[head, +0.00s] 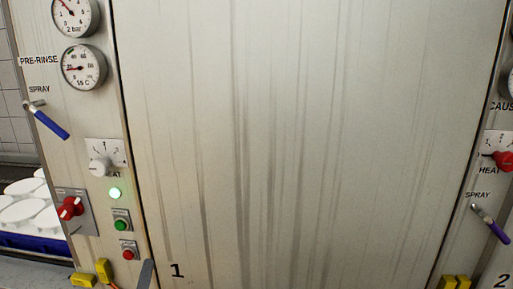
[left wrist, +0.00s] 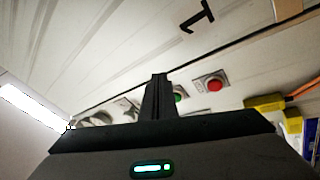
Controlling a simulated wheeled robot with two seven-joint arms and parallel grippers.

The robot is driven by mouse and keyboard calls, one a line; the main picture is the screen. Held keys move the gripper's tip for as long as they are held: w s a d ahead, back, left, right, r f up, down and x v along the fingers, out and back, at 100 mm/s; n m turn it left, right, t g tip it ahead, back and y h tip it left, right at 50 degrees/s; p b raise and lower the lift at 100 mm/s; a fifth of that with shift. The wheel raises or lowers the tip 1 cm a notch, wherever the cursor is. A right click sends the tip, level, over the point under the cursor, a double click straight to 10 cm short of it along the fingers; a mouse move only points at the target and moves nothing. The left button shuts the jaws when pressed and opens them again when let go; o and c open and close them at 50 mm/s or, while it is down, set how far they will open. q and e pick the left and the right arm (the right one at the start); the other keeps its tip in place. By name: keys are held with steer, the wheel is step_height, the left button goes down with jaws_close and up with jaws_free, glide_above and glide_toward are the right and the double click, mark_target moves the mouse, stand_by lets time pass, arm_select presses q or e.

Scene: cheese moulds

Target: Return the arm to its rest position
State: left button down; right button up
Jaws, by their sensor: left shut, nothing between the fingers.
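My left gripper (left wrist: 158,78) shows in the left wrist view as dark fingers pressed together, with nothing between them. It points towards the metal front of the machine, near the green button (left wrist: 180,96) and the red button (left wrist: 212,85). In the head view only a grey tip of my left gripper (head: 148,264) shows at the bottom edge, just right of the red button (head: 128,250). I cannot tell whether the gripper touches anything. My right gripper is in neither view.
A large streaked metal panel (head: 310,130) marked 1 fills the middle. Left of it are gauges (head: 83,67), a blue spray lever (head: 50,124), a heat dial (head: 103,165) and a red switch (head: 70,208). White moulds (head: 28,213) stand at the far left. Yellow connectors (head: 103,270) sit low.

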arm_select(q)
steer(key=s+d+f+m+g+h, duration=0.3)
steer(key=s+d+f+m+g, duration=0.25)
steer(key=f, duration=0.35)
steer(key=s+d+f+m+g+h, duration=0.2)
steer(key=s+d+f+m+g, duration=0.3)
steer(key=f, duration=0.4)
steer(key=s+a+f+m+g+y, duration=0.1)
steer(key=s+a+f+m+g, duration=0.2)
steer(key=s, duration=0.4)
steer(key=s+a+f+g+y, duration=0.2)
steer(key=s+f+g, duration=0.1)
steer(key=s+f, duration=0.3)
steer(key=s+a+f+m+g+y, duration=0.1)
steer(key=s+a+f+m+g, duration=0.15)
steer(key=s, duration=0.45)
step_height(320, 180, down, 32)
steer(key=s+f+g+b, duration=0.1)
steer(key=s+b, duration=0.1)
steer(key=b, duration=0.2)
steer(key=s+a+f+g+b, duration=0.1)
steer(key=s+a+f+b, duration=0.2)
steer(key=s+f, duration=1.5)
step_height(320, 180, down, 3)
steer(key=shift+r, duration=0.1)
